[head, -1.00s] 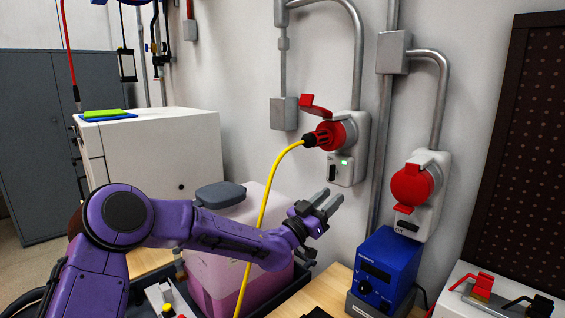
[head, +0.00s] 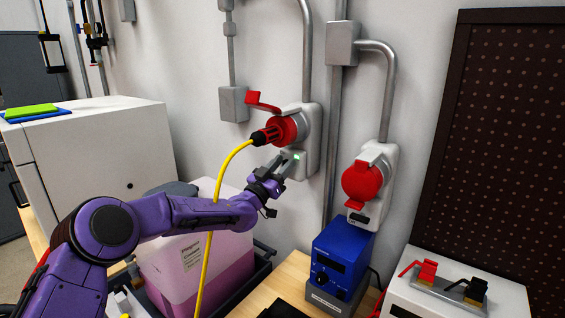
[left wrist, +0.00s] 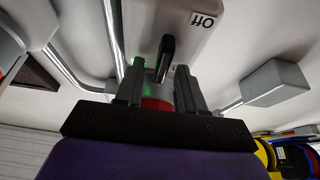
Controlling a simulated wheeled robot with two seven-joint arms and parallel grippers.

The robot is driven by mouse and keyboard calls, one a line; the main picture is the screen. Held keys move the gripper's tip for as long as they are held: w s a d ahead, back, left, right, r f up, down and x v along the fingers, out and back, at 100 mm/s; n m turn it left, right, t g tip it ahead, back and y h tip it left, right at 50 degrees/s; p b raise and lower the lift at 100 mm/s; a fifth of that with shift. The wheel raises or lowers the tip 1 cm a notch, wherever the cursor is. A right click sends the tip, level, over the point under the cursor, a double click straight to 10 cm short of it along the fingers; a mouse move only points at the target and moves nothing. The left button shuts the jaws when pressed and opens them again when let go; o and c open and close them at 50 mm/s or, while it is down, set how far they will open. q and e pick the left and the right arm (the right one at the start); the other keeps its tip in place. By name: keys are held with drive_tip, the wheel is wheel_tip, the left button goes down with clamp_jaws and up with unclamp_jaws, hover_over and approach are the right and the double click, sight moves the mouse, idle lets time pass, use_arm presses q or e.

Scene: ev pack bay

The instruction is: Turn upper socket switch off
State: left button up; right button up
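The upper socket (head: 307,150) is a white wall unit with a red connector face, its red lid raised and a red plug on a yellow cable (head: 222,170) in it. A green light (head: 296,157) glows beside its switch. The black switch lever (left wrist: 165,54) shows in the left wrist view, near an "Off" label (left wrist: 203,20). My left gripper (head: 278,164) is at the switch, its fingers apart. In the left wrist view the fingertips (left wrist: 158,72) lie on either side of the lever's near end; contact is unclear. In the head view the gripper hides the lever. My right gripper is out of view.
A lower socket (head: 370,185) with a closed red lid is on the wall to the right. Below stand a blue device (head: 342,255) and a pink-filled container (head: 190,265). The yellow cable hangs in front of my left arm. Conduits run up the wall.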

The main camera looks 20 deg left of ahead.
use_arm(q)
drive_tip(key=shift+s, duration=0.1)
drive_tip(key=shift+c, duration=0.6)
clamp_jaws()
